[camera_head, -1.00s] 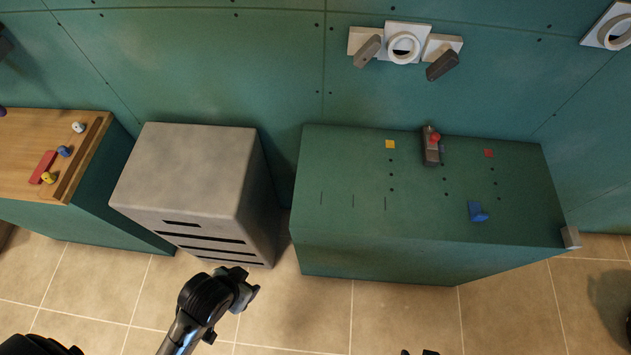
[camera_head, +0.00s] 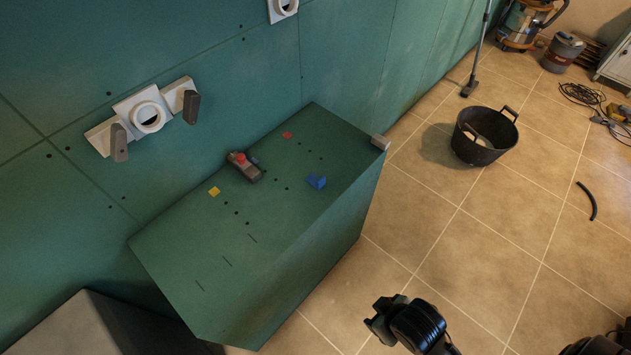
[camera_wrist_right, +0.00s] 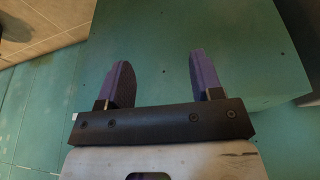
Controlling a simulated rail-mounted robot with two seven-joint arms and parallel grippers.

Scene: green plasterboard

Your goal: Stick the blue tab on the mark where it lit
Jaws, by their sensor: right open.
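The blue tab (camera_head: 316,182) is a small blue block on top of the green box (camera_head: 285,235), near its right front edge. A yellow square (camera_head: 214,191) and a red square (camera_head: 287,135) lie flat on the same top. Three short dark line marks (camera_head: 227,261) lie toward its left end, with several dark dots between. I see no mark lit now. My right gripper (camera_head: 378,322) is in front of the box, apart from the tab. In the right wrist view its purple fingers (camera_wrist_right: 158,72) are open and empty before a green surface. My left gripper is not in view.
A grey device with a red knob (camera_head: 243,165) stands at the box's back edge. A small grey block (camera_head: 380,142) sits at its right corner. White fittings (camera_head: 148,117) are on the green wall.

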